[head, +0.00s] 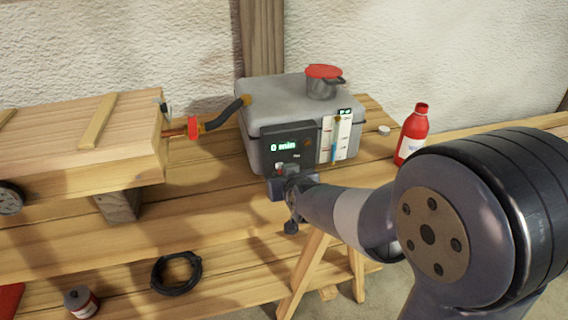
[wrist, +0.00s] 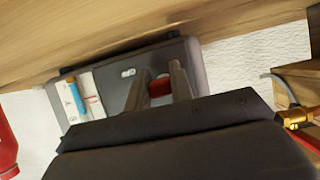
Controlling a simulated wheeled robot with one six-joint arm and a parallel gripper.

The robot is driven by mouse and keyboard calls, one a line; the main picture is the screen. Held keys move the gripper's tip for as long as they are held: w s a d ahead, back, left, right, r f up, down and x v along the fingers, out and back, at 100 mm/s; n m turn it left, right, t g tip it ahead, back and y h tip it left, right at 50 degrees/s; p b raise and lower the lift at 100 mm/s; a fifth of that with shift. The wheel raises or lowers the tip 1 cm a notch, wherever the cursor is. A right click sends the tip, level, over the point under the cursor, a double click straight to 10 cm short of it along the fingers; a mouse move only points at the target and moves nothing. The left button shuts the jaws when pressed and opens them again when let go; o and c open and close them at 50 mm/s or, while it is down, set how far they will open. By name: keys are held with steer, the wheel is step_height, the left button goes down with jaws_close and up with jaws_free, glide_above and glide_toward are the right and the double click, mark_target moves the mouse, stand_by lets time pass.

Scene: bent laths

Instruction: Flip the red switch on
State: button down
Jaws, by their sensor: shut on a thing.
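The red switch (wrist: 159,87) shows between my two fingers in the wrist view, low on the dark front panel (head: 290,136) of a grey box (head: 262,90). My gripper (wrist: 158,82) is shut on the switch, one finger on each side of it. In the head view my gripper (head: 282,172) is at the lower part of the panel and hides most of the switch. The panel's display (head: 286,147) glows green and seems to read "0 min". Whether the switch is on or off I cannot tell.
A lidded pot (head: 322,86) stands on the box. A black hose (head: 225,115) joins it to a long wooden box (head: 80,140) at left. A red bottle (head: 412,135) stands on the bench at right. A black coil (head: 176,274) lies on the lower shelf.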

steer(key=shift+r+g+h+p, duration=0.2)
steer(key=shift+r+g+p, duration=0.4)
steer(key=shift+p, duration=2.2)
steer(key=shift+r+g+h+p, duration=0.25)
steer(key=shift+g+p, duration=0.65)
steer(key=shift+p, duration=1.9)
steer(key=shift+r+p, duration=0.1)
steer(key=shift+p, duration=0.65)
steer(key=g+p, duration=0.1)
steer(key=p, duration=0.3)
steer(key=shift+w, duration=0.1)
steer(key=shift+g+p, duration=0.4)
steer(key=shift+p, duration=0.65)
steer(key=c, duration=1.2)
jaws_free()
steer(key=shift+c, duration=0.2)
